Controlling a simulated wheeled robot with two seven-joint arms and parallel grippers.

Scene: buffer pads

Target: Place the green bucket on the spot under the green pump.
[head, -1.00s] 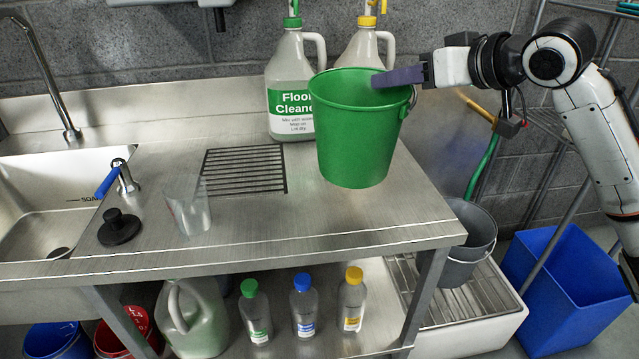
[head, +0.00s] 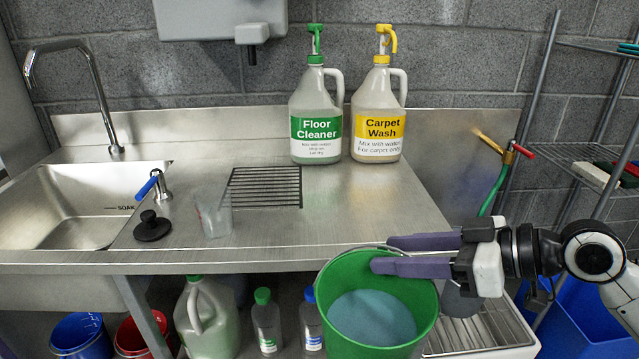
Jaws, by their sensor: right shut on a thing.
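The green bucket (head: 350,322) hangs in front of the counter's front edge, at the bottom of the head view. It is tilted toward me and I see pale blue liquid inside. My right gripper (head: 381,254) is shut on it near the rim, its purple fingers coming in from the right. The exact grip is hard to see. The green pump (head: 316,44) tops the Floor Cleaner jug (head: 316,105) at the back of the counter. The black slatted grate (head: 265,187) lies in the countertop in front and left of that jug. My left gripper is not in view.
The Carpet Wash jug (head: 378,105) with a yellow pump stands right of the green-pump jug. The counter's right half (head: 385,200) is clear.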

